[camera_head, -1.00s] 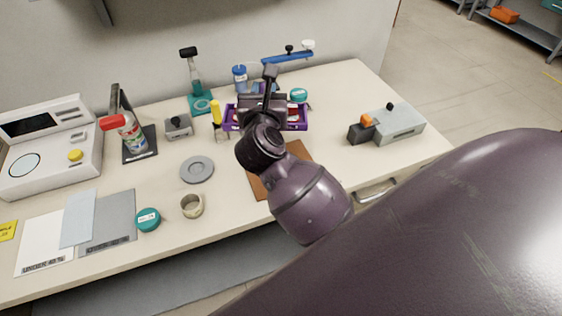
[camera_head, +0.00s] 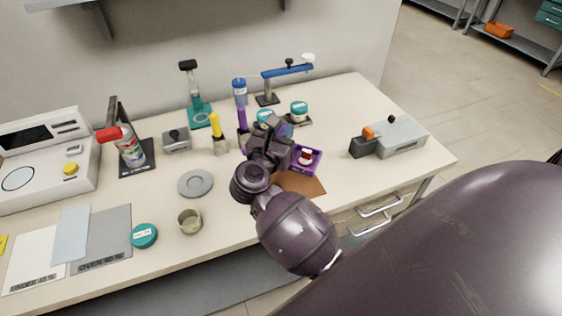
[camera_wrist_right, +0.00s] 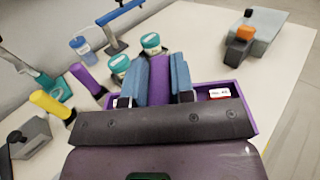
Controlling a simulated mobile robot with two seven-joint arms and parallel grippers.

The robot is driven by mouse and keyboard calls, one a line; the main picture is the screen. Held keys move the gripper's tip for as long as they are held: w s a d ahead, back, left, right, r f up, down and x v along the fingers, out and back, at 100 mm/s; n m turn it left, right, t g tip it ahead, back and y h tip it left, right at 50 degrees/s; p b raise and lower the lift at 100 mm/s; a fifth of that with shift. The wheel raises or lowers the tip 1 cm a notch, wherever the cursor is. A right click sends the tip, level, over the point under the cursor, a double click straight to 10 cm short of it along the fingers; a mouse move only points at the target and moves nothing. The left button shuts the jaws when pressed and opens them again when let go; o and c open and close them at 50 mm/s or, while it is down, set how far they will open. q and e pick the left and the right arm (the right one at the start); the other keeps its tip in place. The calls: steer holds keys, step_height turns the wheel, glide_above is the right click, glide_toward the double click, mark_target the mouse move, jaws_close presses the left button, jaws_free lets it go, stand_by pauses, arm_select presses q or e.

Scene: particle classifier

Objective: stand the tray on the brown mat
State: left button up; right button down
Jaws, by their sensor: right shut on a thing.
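The purple tray (camera_head: 316,158) is in my right gripper, with its right end showing past the gripper in the head view. It also shows in the right wrist view (camera_wrist_right: 251,101), where a red jar with a white label (camera_wrist_right: 219,93) is in its right part. My right gripper (camera_wrist_right: 159,75) is shut on a purple part of the tray between its blue-grey fingers. The brown mat (camera_head: 302,186) shows just in front of the tray, partly covered by my arm and the tray. I cannot tell whether the tray touches anything below. My left gripper is not in view.
A purple-handled tool (camera_head: 242,118), a yellow-handled tool (camera_head: 216,127) and teal-lidded jars (camera_head: 299,108) stand behind the tray. A blue-armed stand (camera_head: 288,70) is at the back. A grey device (camera_head: 401,136) is to the right. A grey disc (camera_head: 195,183) lies left.

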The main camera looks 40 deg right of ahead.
step_height(320, 180, down, 5)
steer(key=shift+r, duration=0.2)
steer(key=shift+f, duration=0.4)
step_height(320, 180, down, 4)
steer(key=shift+f+b, duration=0.1)
steer(key=shift+b, duration=0.4)
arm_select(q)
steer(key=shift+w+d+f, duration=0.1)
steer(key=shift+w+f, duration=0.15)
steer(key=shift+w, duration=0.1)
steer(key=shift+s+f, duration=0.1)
arm_select(e)
steer(key=shift+f, duration=0.1)
steer(key=c, duration=1.4)
jaws_free()
steer(key=shift+f, duration=0.15)
steer(key=o, duration=0.4)
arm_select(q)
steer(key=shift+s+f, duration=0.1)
arm_select(e)
steer(key=shift+o, duration=0.2)
